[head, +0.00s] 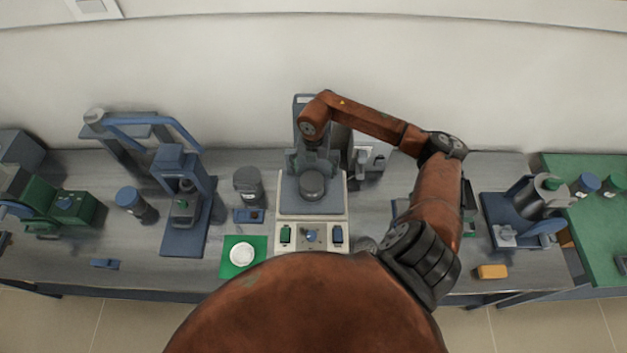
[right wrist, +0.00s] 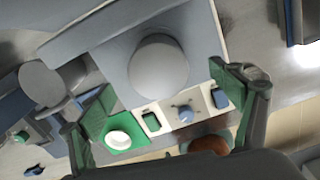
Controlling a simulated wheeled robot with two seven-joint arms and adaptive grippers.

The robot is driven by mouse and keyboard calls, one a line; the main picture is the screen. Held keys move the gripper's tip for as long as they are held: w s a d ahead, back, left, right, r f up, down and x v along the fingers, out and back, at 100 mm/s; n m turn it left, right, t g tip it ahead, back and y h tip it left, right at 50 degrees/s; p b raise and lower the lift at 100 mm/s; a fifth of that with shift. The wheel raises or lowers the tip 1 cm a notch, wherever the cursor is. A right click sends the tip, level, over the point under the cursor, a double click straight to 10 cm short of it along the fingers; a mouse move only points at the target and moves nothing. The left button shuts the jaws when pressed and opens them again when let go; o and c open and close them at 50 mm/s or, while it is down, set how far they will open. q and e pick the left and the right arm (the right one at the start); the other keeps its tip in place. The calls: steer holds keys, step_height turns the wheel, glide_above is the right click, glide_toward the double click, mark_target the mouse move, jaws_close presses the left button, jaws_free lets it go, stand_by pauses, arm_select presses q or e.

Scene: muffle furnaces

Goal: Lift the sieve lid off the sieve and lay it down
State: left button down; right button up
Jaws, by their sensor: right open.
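The round grey sieve lid (head: 312,180) sits on top of the sieve, on the pale machine (head: 312,208) at the middle of the bench. From above I cannot tell the lid apart from the sieve body under it. In the right wrist view the lid (right wrist: 158,68) is a plain grey disc. My right gripper (head: 311,158) is over the machine, just behind and above the lid in the head view. Its green-padded fingers (right wrist: 160,82) are wide apart with nothing between them that they touch. My left gripper is not in view.
A green mat (head: 228,268) with a white round dish (head: 242,254) lies left of the machine's front panel. A grey jar (head: 248,183) and a blue stand (head: 182,235) are further left.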

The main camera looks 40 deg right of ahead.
mark_target(312, 180)
steer(key=f, duration=0.1)
steer(key=a+f+p, duration=0.1)
steer(key=f, duration=0.1)
steer(key=shift+s+f, duration=0.1)
steer(key=shift+f, duration=0.15)
steer(key=shift+d+f, duration=0.1)
steer(key=shift+f, duration=0.25)
steer(key=shift+c, duration=0.2)
steer(key=c, duration=1.3)
